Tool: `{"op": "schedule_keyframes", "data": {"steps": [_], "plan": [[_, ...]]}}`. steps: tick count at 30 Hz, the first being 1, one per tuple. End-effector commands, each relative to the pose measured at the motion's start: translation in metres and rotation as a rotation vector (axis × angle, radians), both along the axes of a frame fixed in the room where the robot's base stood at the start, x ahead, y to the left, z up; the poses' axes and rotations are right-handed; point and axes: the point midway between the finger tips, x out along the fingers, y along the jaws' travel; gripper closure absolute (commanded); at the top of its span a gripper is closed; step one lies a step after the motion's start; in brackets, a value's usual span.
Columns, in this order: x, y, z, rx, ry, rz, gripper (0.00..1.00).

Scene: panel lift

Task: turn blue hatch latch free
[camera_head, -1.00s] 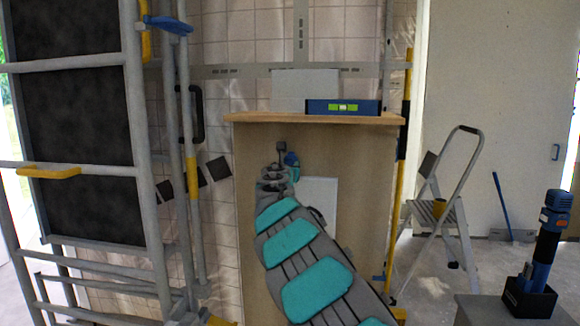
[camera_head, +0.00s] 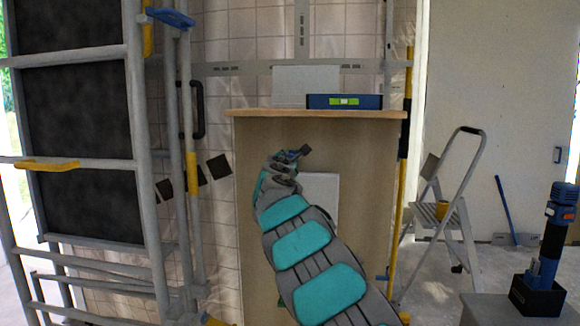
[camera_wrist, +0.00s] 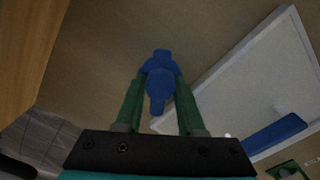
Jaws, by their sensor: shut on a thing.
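The blue latch (camera_wrist: 158,82) shows in the wrist view as a small blue piece between the two green fingers of my gripper (camera_wrist: 158,92), which are shut on it. Its long side runs nearly in line with the fingers. The white hatch panel (camera_wrist: 240,85) lies just right of it, with a slanted edge. In the head view, my gripper (camera_head: 285,157) is at the wooden front, at the upper left of the white hatch panel (camera_head: 322,188). My arm hides part of that panel, and the latch cannot be made out clearly there.
A wooden ledge (camera_head: 310,114) juts out above my gripper, with a blue level (camera_head: 344,102) on it. Grey scaffold rails (camera_head: 140,130) stand at left. A yellow pole (camera_head: 404,150) and a stepladder (camera_head: 450,200) stand at right. A blue bar (camera_wrist: 275,135) shows at the hatch panel.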

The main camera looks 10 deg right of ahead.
Motion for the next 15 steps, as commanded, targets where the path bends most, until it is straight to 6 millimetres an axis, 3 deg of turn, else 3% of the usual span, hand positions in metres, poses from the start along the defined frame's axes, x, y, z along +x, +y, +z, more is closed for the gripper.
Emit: {"op": "schedule_keyframes", "data": {"steps": [15], "plan": [[0.0001, 0.001, -0.0022, 0.467, -0.152, 0.001, 1.0]]}}
